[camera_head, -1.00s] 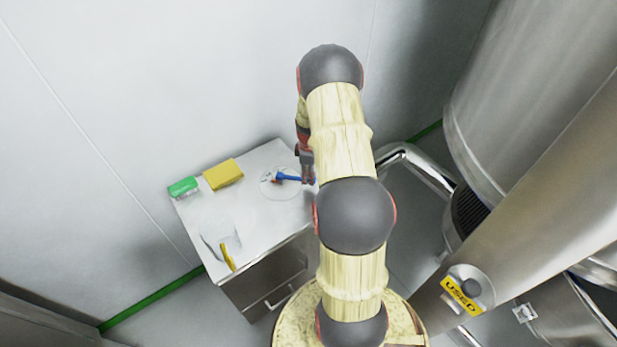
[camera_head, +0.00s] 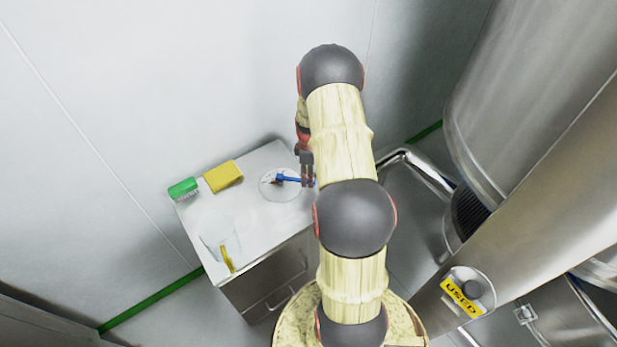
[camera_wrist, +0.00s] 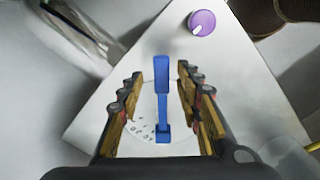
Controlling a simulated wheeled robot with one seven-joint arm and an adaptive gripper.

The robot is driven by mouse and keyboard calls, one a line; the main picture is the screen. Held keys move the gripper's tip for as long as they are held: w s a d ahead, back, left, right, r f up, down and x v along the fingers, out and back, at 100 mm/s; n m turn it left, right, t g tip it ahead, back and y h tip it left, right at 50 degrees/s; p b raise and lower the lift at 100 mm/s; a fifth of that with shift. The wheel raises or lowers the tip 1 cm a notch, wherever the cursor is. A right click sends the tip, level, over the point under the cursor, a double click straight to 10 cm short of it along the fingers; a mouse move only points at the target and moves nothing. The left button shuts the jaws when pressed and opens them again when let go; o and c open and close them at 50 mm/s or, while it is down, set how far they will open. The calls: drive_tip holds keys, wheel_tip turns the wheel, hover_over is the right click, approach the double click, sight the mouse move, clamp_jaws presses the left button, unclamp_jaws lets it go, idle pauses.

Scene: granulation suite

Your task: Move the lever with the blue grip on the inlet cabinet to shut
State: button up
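The blue-gripped lever (camera_head: 290,179) lies over a round pale dial plate on top of the white inlet cabinet (camera_head: 262,222). In the head view it points right from its pivot, toward my gripper (camera_head: 307,176). In the wrist view the blue grip (camera_wrist: 161,76) stands between the two fingers of my gripper (camera_wrist: 160,84), with a visible gap on each side. My gripper is open and holds nothing. Its pivot end (camera_wrist: 163,134) is near the bottom of the wrist view. Marks on the dial are too small to read.
A purple knob (camera_wrist: 202,22) is on the cabinet top. A green item (camera_head: 183,188), a yellow block (camera_head: 223,176) and a clear item with a yellow strip (camera_head: 226,257) are on its left part. A bent steel pipe (camera_head: 420,168) and large steel vessels stand to the right.

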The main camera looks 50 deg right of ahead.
wheel_tip(320, 180, up, 11)
idle(0.4)
drive_tip(key=shift+r, duration=0.1)
idle(0.4)
drive_tip(key=s+a+r+m+t+b, duration=0.2)
drive_tip(key=s+a+r, duration=0.3)
drive_tip(key=a, duration=0.8)
drive_tip(key=s+a+r+m+t+b, duration=0.1)
drive_tip(key=s+a+r, duration=0.4)
drive_tip(key=a+r, duration=0.5)
drive_tip(key=s+a+r+m+t+b, duration=0.2)
drive_tip(key=s+a+r, duration=0.3)
drive_tip(key=a, duration=1.1)
wheel_tip(320, 180, up, 2)
drive_tip(key=shift+s+r+m+t+b, duration=0.15)
drive_tip(key=shift+s+m+t+b, duration=0.15)
drive_tip(key=shift+m+b, duration=0.25)
